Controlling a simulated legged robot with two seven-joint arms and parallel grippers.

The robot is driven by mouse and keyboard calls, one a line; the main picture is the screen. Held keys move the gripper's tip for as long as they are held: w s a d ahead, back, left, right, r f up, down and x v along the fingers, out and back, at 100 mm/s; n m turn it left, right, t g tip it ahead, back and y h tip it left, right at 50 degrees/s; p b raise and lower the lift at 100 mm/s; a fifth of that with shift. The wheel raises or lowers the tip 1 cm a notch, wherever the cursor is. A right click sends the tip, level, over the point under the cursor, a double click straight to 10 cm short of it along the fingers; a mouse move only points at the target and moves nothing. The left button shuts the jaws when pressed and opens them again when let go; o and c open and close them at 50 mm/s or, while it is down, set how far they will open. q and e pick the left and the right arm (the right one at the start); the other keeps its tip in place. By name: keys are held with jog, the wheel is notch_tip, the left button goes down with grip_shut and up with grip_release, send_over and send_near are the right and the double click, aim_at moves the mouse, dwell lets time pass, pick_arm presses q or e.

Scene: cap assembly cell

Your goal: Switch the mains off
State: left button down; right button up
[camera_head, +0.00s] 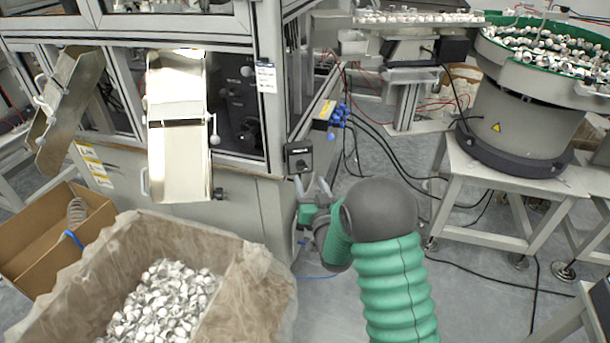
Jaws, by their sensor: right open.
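The mains switch (299,158) is a dark square box with a knob, fixed to the corner of the machine cabinet, near the picture's middle. My right gripper (312,184) is just below it, with its two light fingers apart and pointing up toward the switch. The fingers look empty, and I cannot tell whether they touch the box. My green-sleeved right arm comes in from the bottom and hides part of the floor. The knob's exact position is too small to read. My left gripper is not in view.
A lined box of white caps (270,290) stands at the lower left, beside a cardboard box (30,240). A metal chute (180,165) hangs on the cabinet front. A bowl feeder (520,115) stands on a white table at right. Cables (400,165) run right of the switch.

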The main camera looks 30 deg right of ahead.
aim_at(302, 169)
jog(key=w, duration=0.5)
jog(key=shift+w+d+r+b, duration=0.15)
jog(key=shift+r+b, duration=0.1)
jog(key=shift+b, duration=0.05)
jog(key=shift+d, duration=0.3)
jog(key=shift+d+f, duration=0.1)
jog(key=shift+d, duration=0.05)
jog(key=shift+c, duration=1)
grip_shut()
